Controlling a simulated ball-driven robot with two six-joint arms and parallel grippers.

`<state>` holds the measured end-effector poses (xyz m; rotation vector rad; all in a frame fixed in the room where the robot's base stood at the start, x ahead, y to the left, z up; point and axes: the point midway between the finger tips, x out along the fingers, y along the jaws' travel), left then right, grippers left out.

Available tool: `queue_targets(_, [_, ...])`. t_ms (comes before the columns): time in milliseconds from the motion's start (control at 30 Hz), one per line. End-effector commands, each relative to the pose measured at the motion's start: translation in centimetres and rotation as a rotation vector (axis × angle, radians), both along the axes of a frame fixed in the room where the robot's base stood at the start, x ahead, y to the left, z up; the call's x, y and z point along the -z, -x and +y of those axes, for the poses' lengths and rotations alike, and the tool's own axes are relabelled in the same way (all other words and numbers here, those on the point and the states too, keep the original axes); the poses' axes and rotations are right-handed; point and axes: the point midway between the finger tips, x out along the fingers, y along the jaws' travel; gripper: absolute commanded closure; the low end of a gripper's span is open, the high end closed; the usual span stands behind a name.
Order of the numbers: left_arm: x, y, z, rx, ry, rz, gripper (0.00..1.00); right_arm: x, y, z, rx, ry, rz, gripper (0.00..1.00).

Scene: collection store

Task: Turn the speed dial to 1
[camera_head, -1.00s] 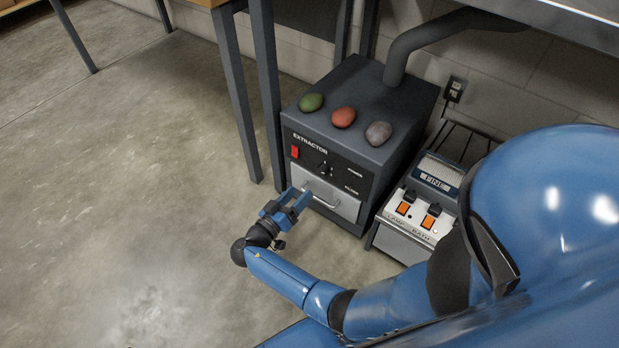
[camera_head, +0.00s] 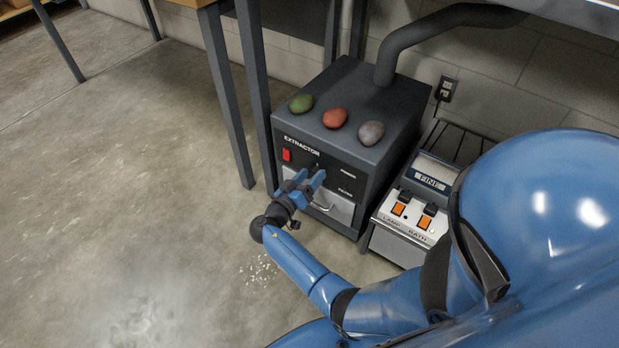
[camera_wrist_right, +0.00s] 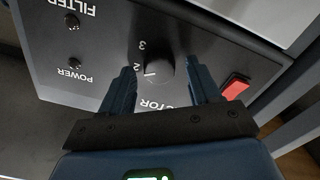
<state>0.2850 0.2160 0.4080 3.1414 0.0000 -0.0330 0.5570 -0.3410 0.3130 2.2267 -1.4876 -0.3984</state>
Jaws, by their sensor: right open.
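The speed dial (camera_wrist_right: 160,72) is a black round knob on the dark front panel of the extractor (camera_head: 395,125). In the right wrist view the panel appears upside down. The dial's white pointer mark lies close to the numeral 2; the 3 also shows, and I cannot see a 1. My right gripper (camera_head: 309,174) is open in front of the panel. In the right wrist view its two fingers (camera_wrist_right: 162,80) stand on either side of the dial, with gaps visible. In the head view the gripper mostly hides the dial. My left gripper is not in view.
A red switch (camera_head: 287,155) sits on the panel beside the dial. A pale drawer (camera_head: 340,208) with a handle is below. Green, red and grey stones lie on top of the extractor. A lamp and bath unit (camera_head: 410,228) stands to its right, table legs to its left.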

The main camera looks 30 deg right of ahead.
Motion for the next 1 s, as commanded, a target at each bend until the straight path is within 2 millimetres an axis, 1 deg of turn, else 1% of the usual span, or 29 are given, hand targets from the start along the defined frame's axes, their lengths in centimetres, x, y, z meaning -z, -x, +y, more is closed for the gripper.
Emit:
queue_targets(67, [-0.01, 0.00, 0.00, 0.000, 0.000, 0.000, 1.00, -0.02, -0.01, 0.01, 0.000, 0.000, 0.000, 0.38])
queue_targets(100, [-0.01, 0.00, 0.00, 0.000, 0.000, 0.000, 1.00, -0.01, 0.00, 0.02, 0.000, 0.000, 0.000, 0.40])
queue_targets(167, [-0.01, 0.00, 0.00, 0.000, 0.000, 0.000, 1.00, -0.01, 0.00, 0.02, 0.000, 0.000, 0.000, 0.49])
queue_targets(400, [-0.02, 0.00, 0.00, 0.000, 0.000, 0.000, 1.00, 0.01, 0.01, 0.04, 0.000, 0.000, 0.000, 0.86])
queue_targets(467, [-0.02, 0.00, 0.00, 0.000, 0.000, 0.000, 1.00, 0.01, 0.01, 0.04, 0.000, 0.000, 0.000, 0.94])
queue_targets(767, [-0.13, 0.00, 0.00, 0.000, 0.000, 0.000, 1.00, 0.01, 0.02, 0.05, 0.001, 0.012, 0.032, 0.94])
queue_targets(1000, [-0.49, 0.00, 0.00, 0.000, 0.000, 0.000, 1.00, 0.00, 0.00, 0.06, 0.000, 0.060, 0.147, 0.94])
